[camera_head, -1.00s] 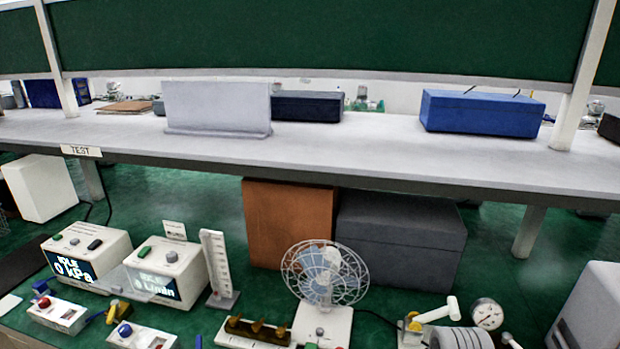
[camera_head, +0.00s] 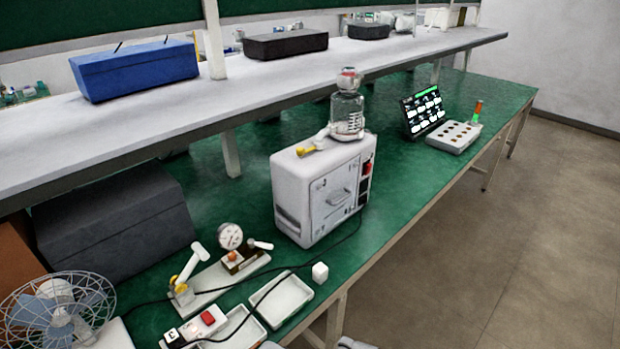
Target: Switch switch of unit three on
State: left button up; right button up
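No unit with a readable "three" label shows, so I cannot tell which switch belongs to unit three. A white cabinet unit (camera_head: 318,192) stands on the green bench in the middle, with a red switch (camera_head: 367,168) on its right side face. A white control box (camera_head: 453,138) with several round buttons lies farther right, beside a dark tilted screen (camera_head: 423,111). A white block with a red switch (camera_head: 208,318) and a black part lies at the bottom left. Switch positions are too small to tell.
A glass jar (camera_head: 347,113) stands on the cabinet. A pump stand with a gauge (camera_head: 230,236), white trays (camera_head: 283,301), a small white cube (camera_head: 320,272) and a fan (camera_head: 57,312) are at lower left. A black cable crosses there.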

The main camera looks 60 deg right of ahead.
aim_at(367, 168)
jog(key=z, duration=2.05)
